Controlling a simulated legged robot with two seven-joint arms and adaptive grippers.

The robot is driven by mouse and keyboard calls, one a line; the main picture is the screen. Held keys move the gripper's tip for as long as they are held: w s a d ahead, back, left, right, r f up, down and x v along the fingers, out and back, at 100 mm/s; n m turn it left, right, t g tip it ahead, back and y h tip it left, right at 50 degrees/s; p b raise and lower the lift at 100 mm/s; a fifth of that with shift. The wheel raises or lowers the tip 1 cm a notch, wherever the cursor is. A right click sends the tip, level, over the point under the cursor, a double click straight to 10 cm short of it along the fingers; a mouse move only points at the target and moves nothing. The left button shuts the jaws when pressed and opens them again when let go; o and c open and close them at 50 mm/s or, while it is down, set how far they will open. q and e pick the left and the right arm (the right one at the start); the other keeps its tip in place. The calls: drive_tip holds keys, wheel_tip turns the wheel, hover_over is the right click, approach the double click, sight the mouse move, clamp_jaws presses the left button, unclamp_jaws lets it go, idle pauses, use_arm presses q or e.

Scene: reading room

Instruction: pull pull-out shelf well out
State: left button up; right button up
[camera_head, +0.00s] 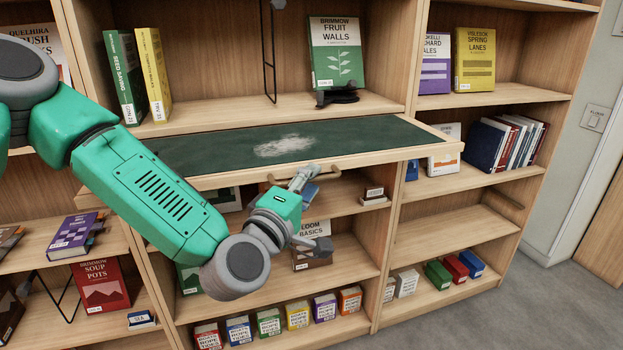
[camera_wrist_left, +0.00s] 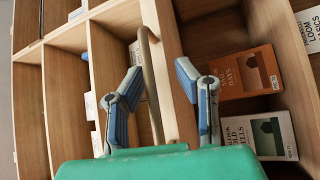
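The pull-out shelf (camera_head: 375,134) has a dark green top with a pale smudge and a light wooden front edge. It sticks out from the bookcase in the head view. Its bar handle (camera_head: 329,175) runs along the front edge, partly hidden by my left gripper (camera_head: 306,208). In the left wrist view the handle (camera_wrist_left: 152,88) runs between the spread fingers of my left gripper (camera_wrist_left: 160,76), nearer one finger. The fingers are open, and I see no clear grip on the bar. My right gripper is not in view.
A green book (camera_head: 336,52) and a dark stand (camera_head: 337,95) are on the board above. Below are books (camera_head: 312,256) and a row of small coloured boxes (camera_head: 298,315). Bookcase uprights flank the shelf. Grey floor (camera_head: 545,305) is clear at the right.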

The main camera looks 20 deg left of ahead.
use_arm(q)
drive_tip(key=shift+r, duration=0.2)
drive_tip(key=shift+s, duration=0.15)
drive_tip(key=v, duration=0.7)
drive_tip(key=shift+f, duration=0.2)
drive_tip(key=shift+a, duration=0.1)
